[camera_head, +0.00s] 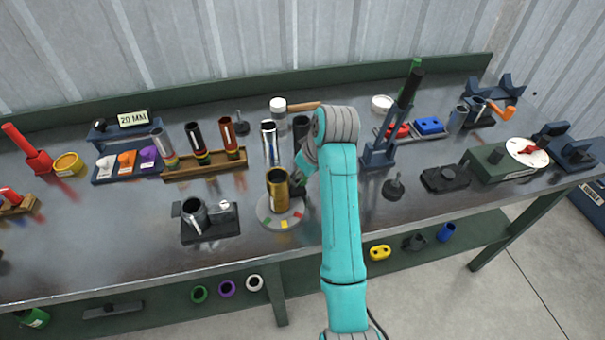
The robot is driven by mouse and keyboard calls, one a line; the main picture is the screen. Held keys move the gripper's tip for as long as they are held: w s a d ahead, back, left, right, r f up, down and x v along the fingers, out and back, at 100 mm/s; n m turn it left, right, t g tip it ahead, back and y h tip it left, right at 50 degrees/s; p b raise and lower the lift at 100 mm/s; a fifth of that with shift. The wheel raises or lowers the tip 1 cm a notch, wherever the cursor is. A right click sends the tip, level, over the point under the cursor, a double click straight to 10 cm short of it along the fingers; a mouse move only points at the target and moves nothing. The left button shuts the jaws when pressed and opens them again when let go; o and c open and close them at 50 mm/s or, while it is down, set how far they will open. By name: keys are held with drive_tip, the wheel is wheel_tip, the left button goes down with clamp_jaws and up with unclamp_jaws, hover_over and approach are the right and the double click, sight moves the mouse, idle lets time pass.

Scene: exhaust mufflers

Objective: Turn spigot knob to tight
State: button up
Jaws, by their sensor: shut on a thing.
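A gold, open-topped cylinder (277,190) stands upright on a round grey disc (268,219) with red, yellow and green marks near its front edge. This looks like the spigot. My gripper (302,187) is low at the right side of the cylinder, over the disc's right edge. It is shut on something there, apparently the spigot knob. My wrist and fingers hide the held part, so its shape and angle cannot be read. I cannot tell whether the fingers touch the cylinder itself.
A dark fixture with a grey cup (195,213) stands close left. A wooden rack of tubes (205,165) and a mallet (300,107) lie behind. A tall dark lever stand (380,155) and a black knobbed piece (394,188) are right of my arm.

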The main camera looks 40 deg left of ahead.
drive_tip(key=shift+s+m+t+h, duration=0.15)
drive_tip(key=shift+m+t, duration=0.25)
drive_tip(key=shift+m, duration=0.7)
drive_tip(key=shift+m+t+h, duration=0.25)
drive_tip(key=shift+m+t, duration=0.15)
drive_tip(key=shift+m, duration=0.7)
drive_tip(key=o, duration=1.2)
drive_tip(key=shift+c, duration=0.2)
